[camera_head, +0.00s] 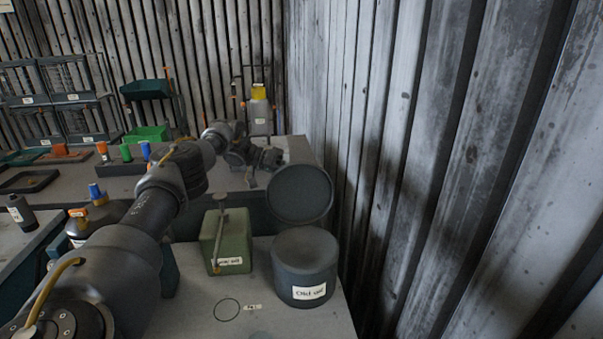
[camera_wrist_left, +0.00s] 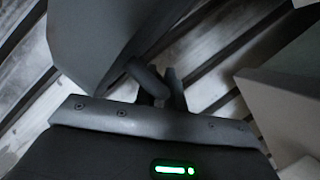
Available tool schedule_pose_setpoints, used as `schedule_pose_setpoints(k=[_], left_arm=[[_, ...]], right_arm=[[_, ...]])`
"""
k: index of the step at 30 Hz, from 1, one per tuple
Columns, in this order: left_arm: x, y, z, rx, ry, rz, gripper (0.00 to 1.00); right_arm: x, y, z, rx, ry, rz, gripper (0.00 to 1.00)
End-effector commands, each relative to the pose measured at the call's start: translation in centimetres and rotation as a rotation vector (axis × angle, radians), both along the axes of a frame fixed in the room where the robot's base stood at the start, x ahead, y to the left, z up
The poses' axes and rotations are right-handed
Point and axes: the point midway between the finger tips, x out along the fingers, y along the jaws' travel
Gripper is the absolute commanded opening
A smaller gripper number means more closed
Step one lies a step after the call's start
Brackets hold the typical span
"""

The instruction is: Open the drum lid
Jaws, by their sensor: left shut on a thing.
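The dark grey drum (camera_head: 304,279), labelled as old oil, stands at the front right of the bench in the head view. Its round lid (camera_head: 300,194) stands steeply raised at the drum's back edge, its round face towards the head camera. My left gripper (camera_head: 270,158) is at the lid's upper left edge, partly hidden behind it. In the left wrist view its fingers (camera_wrist_left: 157,88) are shut at a short dark bar beside the large grey lid (camera_wrist_left: 100,35); the exact grip is partly hidden. My right gripper is not in view.
A green oil can (camera_head: 234,246) with a thin upright rod stands left of the drum. A ribbed metal wall (camera_head: 400,150) rises close on the right. Behind, a grey bench (camera_head: 235,182) carries bottles and bins.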

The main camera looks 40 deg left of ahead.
Motion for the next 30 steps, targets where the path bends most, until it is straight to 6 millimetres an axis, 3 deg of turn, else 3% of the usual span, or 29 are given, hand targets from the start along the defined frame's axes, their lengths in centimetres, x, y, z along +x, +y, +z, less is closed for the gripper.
schedule_pose_setpoints(k=[5,6,7,17,30], left_arm=[[0.0,0.0,-0.1,0.0,0.002,0.001,0.0],[0.0,0.0,-0.1,0.001,0.003,0.0,0.16],[0.0,0.0,-0.1,0.001,0.002,0.0,0.2],[0.0,0.1,0.0,0.002,-0.001,-0.001,0.2],[-3.6,6.3,2.1,0.002,-0.001,0.002,0.2]], right_arm=[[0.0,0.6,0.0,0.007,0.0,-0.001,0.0],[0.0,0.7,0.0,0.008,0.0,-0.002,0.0],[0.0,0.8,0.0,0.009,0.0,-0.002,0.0],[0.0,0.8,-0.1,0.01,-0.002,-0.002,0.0],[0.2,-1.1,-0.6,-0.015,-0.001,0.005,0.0]])
